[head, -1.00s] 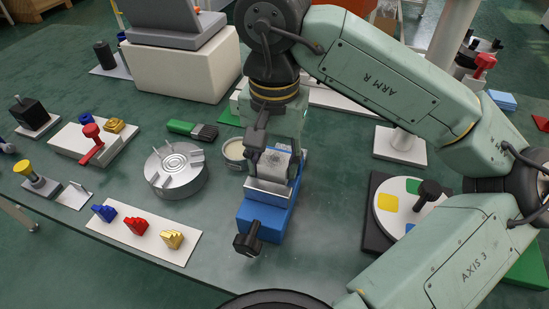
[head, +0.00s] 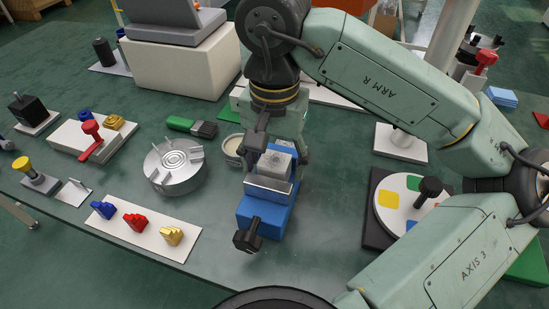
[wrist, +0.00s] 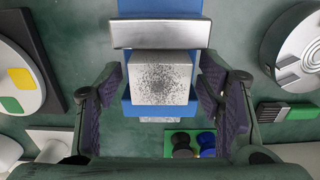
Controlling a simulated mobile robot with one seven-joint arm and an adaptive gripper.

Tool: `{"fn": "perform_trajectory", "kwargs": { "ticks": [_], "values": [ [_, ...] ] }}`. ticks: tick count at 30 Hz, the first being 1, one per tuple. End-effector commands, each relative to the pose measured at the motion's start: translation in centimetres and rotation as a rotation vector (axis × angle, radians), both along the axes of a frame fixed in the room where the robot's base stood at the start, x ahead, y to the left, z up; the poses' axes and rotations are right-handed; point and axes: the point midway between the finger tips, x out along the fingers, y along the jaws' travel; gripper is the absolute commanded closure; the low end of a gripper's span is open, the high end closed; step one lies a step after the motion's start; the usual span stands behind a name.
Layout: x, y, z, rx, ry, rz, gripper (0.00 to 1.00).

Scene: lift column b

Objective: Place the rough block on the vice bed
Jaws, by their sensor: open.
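The rough block (head: 274,164) is a grey, speckled block in the blue vice (head: 262,217), behind the metal jaw plate (head: 268,189). It appears to rest on the vice bed, with blue vice body on its far side. In the wrist view the block (wrist: 161,78) sits beside the metal jaw (wrist: 160,34), and its speckled top faces me. My gripper (wrist: 164,88) is open, one dark padded finger on each side of the block, with visible gaps. In the head view my gripper (head: 275,150) is over the vice, and its far finger is partly hidden.
A round metal chuck (head: 174,166), a green-handled brush (head: 191,126) and a round tin (head: 232,150) lie left of the vice. A disc with coloured patches (head: 408,203) stands right. A white board (head: 146,228) with coloured stepped pieces is at front left. The vice's black handle (head: 248,236) points forward.

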Motion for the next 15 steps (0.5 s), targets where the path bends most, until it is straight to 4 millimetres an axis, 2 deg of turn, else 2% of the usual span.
{"fn": "perform_trajectory", "kwargs": {
  "ticks": [8,15],
  "values": [
    [0.1,0.0,1.4,-0.001,-0.003,-0.002,0.39],
    [0.1,0.0,6.7,-0.002,-0.004,-0.004,0.39]
  ]
}}
